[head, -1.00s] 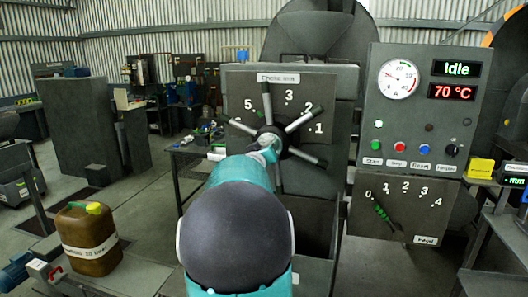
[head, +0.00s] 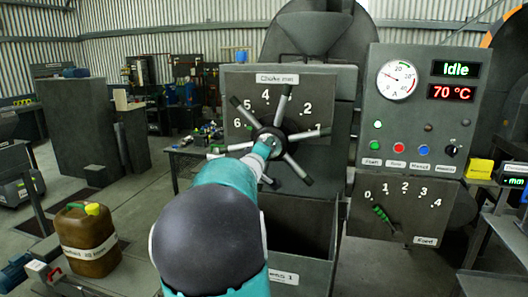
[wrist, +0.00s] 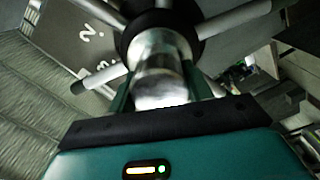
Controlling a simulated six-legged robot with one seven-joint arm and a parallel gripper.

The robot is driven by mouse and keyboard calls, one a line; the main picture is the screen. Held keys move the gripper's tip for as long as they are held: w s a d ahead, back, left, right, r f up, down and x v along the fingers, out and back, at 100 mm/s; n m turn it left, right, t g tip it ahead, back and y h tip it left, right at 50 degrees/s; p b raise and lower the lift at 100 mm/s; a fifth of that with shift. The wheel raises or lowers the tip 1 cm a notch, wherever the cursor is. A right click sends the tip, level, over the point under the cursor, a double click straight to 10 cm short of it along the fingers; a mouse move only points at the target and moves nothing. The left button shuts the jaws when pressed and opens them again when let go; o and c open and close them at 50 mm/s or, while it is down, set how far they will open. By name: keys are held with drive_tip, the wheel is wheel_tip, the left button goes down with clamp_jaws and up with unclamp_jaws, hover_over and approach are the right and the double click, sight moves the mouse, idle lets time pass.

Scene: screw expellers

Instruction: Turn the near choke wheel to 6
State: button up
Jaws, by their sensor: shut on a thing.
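The near choke wheel (head: 271,141) is a dark hub with several light, dark-tipped spokes on a grey panel (head: 343,100). Around it I read 2, 4, 5 and 6 (head: 237,126); spokes cover the places of 3 and 1. A small green mark shows by the hub's upper left, but I cannot tell which number it points to. My gripper (wrist: 157,88) is shut on the wheel's silver centre post (wrist: 162,62), one green finger on each side. In the head view my teal arm reaches up to the hub and hides part of the lower-left spokes.
A control panel (head: 420,75) to the right reads Idle and 70 °C. Below it is a feed lever (head: 384,217) with a 0 to 4 scale. A brown jerrycan (head: 88,240) stands at the lower left. An open grey bin (head: 300,225) lies below the wheel.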

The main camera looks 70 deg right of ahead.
idle(0.3)
drive_tip(key=o, duration=1.4)
drive_tip(key=a, duration=0.4)
drive_tip(key=s+a, duration=0.1)
drive_tip(key=a, duration=0.4)
drive_tip(key=s+a, duration=0.1)
drive_tip(key=a, duration=0.3)
drive_tip(key=shift+s+a, duration=0.1)
drive_tip(key=shift+a, duration=0.2)
